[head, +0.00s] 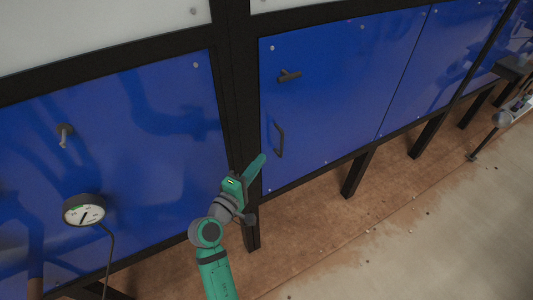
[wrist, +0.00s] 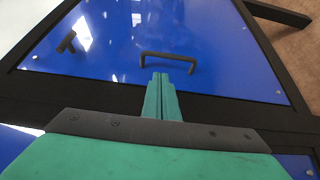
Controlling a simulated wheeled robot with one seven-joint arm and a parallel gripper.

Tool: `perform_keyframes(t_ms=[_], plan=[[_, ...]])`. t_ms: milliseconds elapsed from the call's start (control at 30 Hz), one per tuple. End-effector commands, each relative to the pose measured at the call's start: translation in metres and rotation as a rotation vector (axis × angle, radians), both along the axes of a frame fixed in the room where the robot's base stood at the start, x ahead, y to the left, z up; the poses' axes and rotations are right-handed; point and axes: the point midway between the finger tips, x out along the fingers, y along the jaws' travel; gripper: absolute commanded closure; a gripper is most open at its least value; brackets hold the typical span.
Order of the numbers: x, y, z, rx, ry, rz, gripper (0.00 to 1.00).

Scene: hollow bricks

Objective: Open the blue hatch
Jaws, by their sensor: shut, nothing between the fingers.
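The blue hatch (head: 335,95) is a flat blue panel in a black frame, and it looks closed. It has a dark bar handle (head: 279,140) low on its left side and a dark T-shaped latch (head: 289,76) above that. In the wrist view the handle (wrist: 168,58) lies just beyond my fingertips, and the latch (wrist: 67,42) is at the upper left. My gripper (head: 260,160) is green, shut and empty, just below and left of the handle. In the wrist view the fingers (wrist: 161,78) are together and seem apart from the handle.
Another blue panel (head: 110,150) with a small knob (head: 65,132) is on the left. A round gauge (head: 84,210) on a thin stem stands at lower left. Black legs (head: 357,172) stand below the panels. The brown and grey floor (head: 400,230) at lower right is open.

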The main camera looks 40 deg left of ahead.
Motion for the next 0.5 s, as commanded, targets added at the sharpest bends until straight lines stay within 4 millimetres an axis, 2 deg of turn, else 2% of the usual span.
perform_keyframes(t_ms=[300, 500], plan=[[0.051, 0.007, 0.000, 0.001, -0.001, -0.001, 1.00], [0.078, 0.011, 0.000, 0.001, 0.001, 0.001, 1.00]])
